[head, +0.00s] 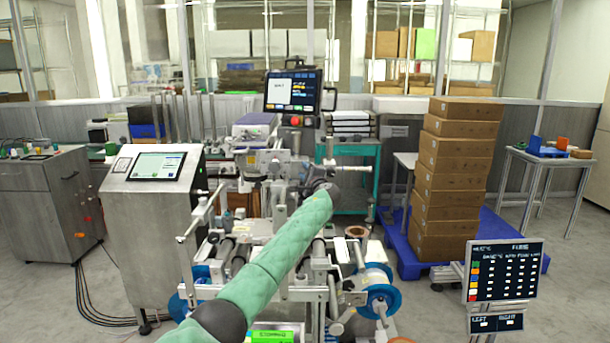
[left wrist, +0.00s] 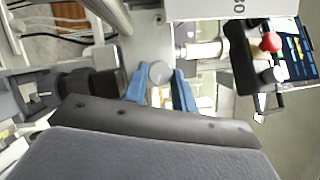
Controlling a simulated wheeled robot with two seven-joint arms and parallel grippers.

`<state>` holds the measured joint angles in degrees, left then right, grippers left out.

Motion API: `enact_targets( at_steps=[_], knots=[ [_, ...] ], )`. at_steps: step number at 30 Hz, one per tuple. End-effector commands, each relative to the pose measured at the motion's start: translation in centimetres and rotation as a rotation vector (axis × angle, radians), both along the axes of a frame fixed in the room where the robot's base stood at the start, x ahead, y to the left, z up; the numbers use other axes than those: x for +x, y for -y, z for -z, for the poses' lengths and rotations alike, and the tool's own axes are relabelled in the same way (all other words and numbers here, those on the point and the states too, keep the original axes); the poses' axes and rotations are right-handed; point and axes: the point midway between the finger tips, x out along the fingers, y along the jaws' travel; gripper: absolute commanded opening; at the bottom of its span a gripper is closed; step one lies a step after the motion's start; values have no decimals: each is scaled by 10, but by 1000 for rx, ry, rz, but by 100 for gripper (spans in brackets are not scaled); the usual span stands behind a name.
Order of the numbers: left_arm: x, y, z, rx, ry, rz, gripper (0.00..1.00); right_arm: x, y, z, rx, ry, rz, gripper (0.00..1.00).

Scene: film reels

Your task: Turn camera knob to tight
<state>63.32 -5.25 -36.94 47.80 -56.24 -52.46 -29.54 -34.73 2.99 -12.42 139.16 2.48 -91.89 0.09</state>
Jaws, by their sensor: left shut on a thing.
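The camera knob (left wrist: 160,72) is a small round grey disc in the left wrist view. My left gripper (left wrist: 161,80) has its two blue fingers on either side of it and is shut on it. In the head view my green-sleeved left arm reaches up to the metal camera assembly (head: 270,163) on the machine. There the dark wrist end hides the knob and the fingertips. I cannot tell from the knob's plain face how far it is turned. My right gripper is not in view.
A monitor with a red button (head: 294,92) stands above the machine. A steel cabinet with a screen (head: 155,175) is at left. Rollers and blue reels (head: 378,300) lie below my arm. Stacked cardboard boxes (head: 455,175) and a small display (head: 503,270) are at right.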

Motion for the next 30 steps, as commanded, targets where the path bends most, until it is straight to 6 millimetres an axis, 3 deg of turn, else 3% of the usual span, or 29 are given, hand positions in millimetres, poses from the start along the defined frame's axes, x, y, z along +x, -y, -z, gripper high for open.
enact_targets(
  at_steps=[17, 18, 20, 30],
  knots=[
    [0, 0, 1, 30, -1, 0, 4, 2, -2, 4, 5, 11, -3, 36],
    [0, 0, 1, 30, -1, 0, 35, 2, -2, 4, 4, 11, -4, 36],
    [0, 0, 1, 30, -1, 0, 46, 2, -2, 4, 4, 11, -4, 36],
    [-1, 1, 1, 29, 0, 1, 49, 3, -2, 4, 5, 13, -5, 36]
  ],
)
